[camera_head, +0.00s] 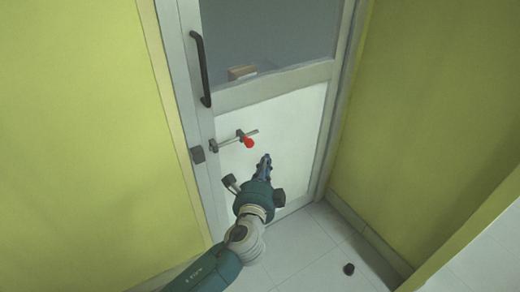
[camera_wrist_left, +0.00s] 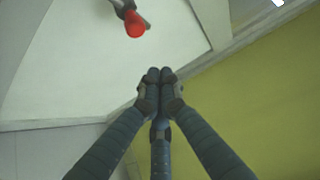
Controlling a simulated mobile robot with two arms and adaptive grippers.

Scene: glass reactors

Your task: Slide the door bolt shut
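The door bolt (camera_head: 230,138) is a grey rod on the white lower panel of the door, with a red knob (camera_head: 249,143) near its right end. The red knob also shows at the top of the left wrist view (camera_wrist_left: 135,23). A dark grey block (camera_head: 198,155) sits on the door's left frame by the rod's left end; I cannot tell whether the rod enters it. My left gripper (camera_head: 266,158) is below and right of the knob, apart from it. Its fingertips (camera_wrist_left: 160,75) are together with nothing between them. My right gripper is not in view.
The door (camera_head: 285,120) has a black vertical handle (camera_head: 202,68) at upper left and a glass pane above. Yellow-green walls (camera_head: 440,120) flank it. A small dark object (camera_head: 348,269) lies on the tiled floor. The space around the knob is clear.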

